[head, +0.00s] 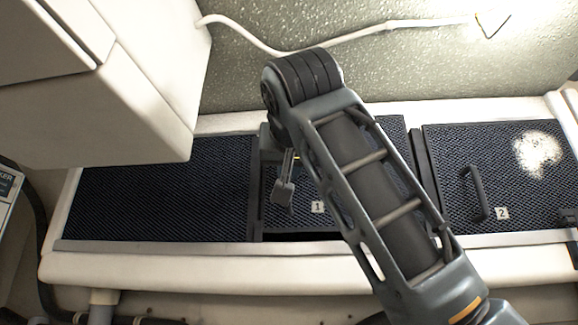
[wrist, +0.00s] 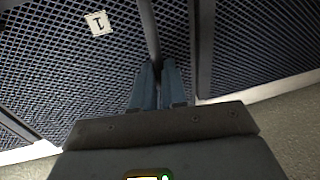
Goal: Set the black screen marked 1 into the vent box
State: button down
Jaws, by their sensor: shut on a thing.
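The black mesh screen marked 1 (head: 302,223) is at the middle bay of the vent box (head: 190,262), a long white-rimmed box along the wall. My arm covers much of this screen. A dark gap shows along its front edge, so I cannot tell whether it sits fully down. My gripper (head: 284,190) is over the screen, left of the label. In the wrist view my gripper (wrist: 160,78) is shut on the dark bar handle of the screen (wrist: 55,75), with the label 1 to the left.
A black mesh screen marked 2 (head: 457,200), with a handle and a white patch, lies in the right bay. An unmarked black mesh panel (head: 160,200) fills the left bay. A white cabinet (head: 120,95) overhangs at the upper left. A white cable (head: 370,35) runs along the wall.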

jog(key=shift+f+b, duration=0.9)
jog(key=shift+f, duration=0.4)
jog(key=c, duration=1.1)
grip_release()
jog(key=shift+s, duration=0.1)
jog(key=s+d+b, duration=0.1)
jog(key=s+b, duration=0.1)
jog(key=s, duration=0.5)
jog(key=shift+s, duration=0.3)
